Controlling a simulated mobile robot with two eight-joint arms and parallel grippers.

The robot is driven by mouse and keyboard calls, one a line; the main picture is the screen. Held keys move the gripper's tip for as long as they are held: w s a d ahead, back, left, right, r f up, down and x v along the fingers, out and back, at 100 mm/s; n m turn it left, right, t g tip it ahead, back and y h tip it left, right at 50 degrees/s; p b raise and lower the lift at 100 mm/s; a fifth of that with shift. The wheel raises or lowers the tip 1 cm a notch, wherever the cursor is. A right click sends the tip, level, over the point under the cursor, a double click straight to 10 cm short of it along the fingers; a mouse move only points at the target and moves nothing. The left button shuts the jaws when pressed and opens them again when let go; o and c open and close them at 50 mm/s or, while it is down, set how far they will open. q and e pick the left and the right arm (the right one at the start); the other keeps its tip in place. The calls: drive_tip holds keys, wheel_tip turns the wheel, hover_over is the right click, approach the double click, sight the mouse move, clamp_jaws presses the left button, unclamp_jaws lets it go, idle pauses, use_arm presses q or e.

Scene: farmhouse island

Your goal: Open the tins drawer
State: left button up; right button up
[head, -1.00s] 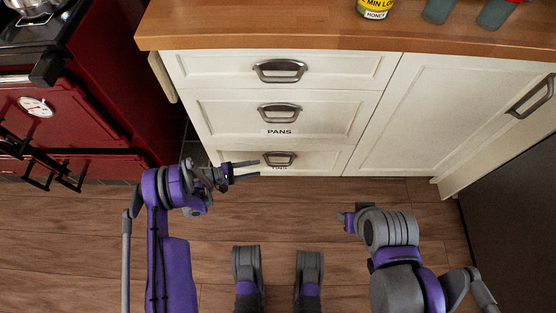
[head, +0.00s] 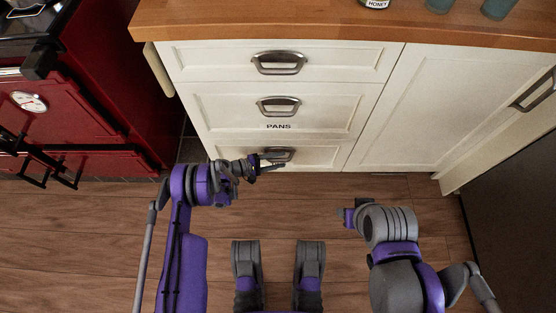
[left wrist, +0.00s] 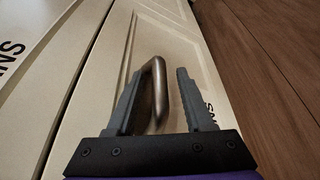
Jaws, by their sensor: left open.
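The tins drawer (head: 322,156) is the bottom white drawer of the cabinet and looks shut. Its metal handle (head: 283,152) is partly covered by my left gripper (head: 276,161) in the head view. In the left wrist view the handle (left wrist: 153,92) stands between the two open fingers of the left gripper (left wrist: 163,78), closer to the left finger. I cannot tell whether they touch. The drawer's label (left wrist: 210,108) is mostly hidden by the right finger. My right gripper (head: 347,216) is apart from the drawers, above the floor; its fingers are not clear.
The pans drawer (head: 220,108) and a top drawer (head: 210,62) are shut above. A red stove (head: 75,110) stands to the left, close to my left arm. A cupboard door (head: 420,110) is at the right. The wooden floor (head: 270,210) in front is clear.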

use_arm(q)
drive_tip(key=shift+c, duration=0.2)
clamp_jaws()
idle(1.2)
